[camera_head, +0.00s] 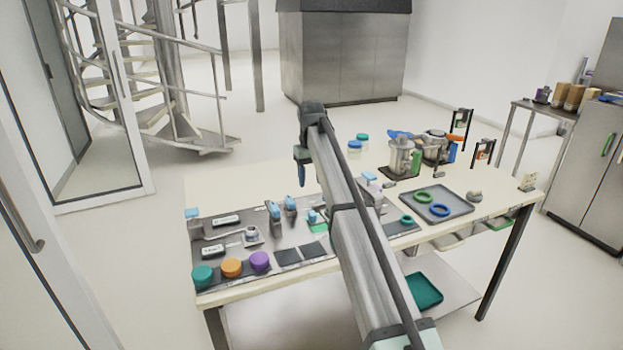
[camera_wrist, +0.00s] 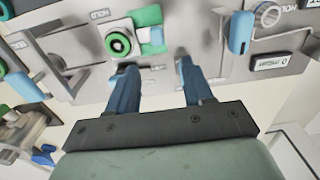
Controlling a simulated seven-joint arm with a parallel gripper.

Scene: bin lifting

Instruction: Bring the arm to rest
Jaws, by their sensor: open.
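My arm reaches out over the table from the lower right of the head view. My gripper (camera_head: 301,173) hangs from its far end, fingers pointing down above the table. In the wrist view my gripper (camera_wrist: 156,88) shows two blue fingers set well apart with nothing between them. Below the fingers is a grey panel (camera_wrist: 215,68) with fixtures. A green ring-like part (camera_wrist: 117,43) lies beyond the left finger, and a blue handle (camera_wrist: 241,32) stands beyond the right finger.
The table (camera_head: 240,178) carries the dark panel (camera_head: 228,238) with teal (camera_head: 202,275), orange (camera_head: 231,267) and purple (camera_head: 260,261) knobs. A grey tray (camera_head: 463,206) holds a green ring (camera_head: 423,197) and a blue ring (camera_head: 440,210). Metal pots (camera_head: 404,157) stand at the back right.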

